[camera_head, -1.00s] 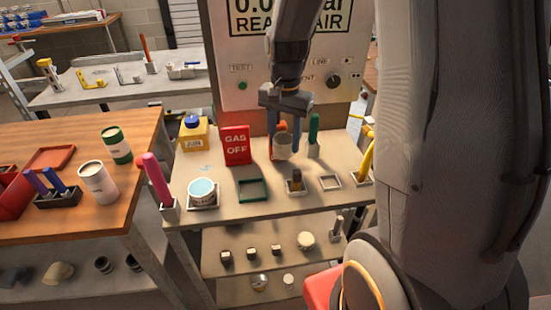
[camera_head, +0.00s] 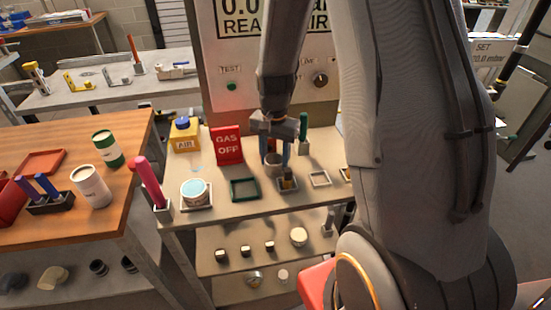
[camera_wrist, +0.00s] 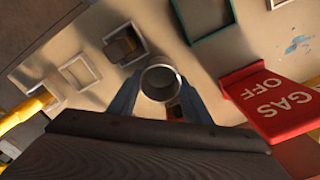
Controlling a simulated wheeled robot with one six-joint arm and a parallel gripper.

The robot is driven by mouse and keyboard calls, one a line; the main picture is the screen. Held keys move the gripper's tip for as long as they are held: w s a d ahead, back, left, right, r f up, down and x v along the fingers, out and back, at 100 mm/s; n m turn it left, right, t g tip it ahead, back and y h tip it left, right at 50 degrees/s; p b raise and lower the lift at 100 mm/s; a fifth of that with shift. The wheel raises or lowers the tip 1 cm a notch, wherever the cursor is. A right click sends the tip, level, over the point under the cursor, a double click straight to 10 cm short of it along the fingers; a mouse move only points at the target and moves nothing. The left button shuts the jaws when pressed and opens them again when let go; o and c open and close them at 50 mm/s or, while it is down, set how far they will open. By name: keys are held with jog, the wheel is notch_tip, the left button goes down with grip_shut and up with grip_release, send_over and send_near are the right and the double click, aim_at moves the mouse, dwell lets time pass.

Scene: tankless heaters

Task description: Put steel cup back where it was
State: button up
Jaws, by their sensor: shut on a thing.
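The steel cup (camera_head: 273,161) is a small grey open-topped cylinder, held upright just behind a small square holder (camera_head: 288,186) with a dark and yellowish block in it. My gripper (camera_head: 273,152) is shut on the cup from above. In the wrist view, the cup (camera_wrist: 158,83) sits between my two blue fingers (camera_wrist: 160,98), and I look into its round mouth. Its gap to the bench is hard to tell. Empty square frames stand on the bench: a green one (camera_head: 245,189) and a pale one (camera_head: 319,179).
A red GAS OFF sign (camera_head: 227,145) stands left of the cup, and a green-handled tool (camera_head: 304,134) stands behind right. The panel (camera_head: 270,80) rises behind the bench.

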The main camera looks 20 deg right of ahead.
jog(key=shift+f, duration=0.15)
jog(key=o, duration=1.2)
jog(key=shift+c, duration=0.2)
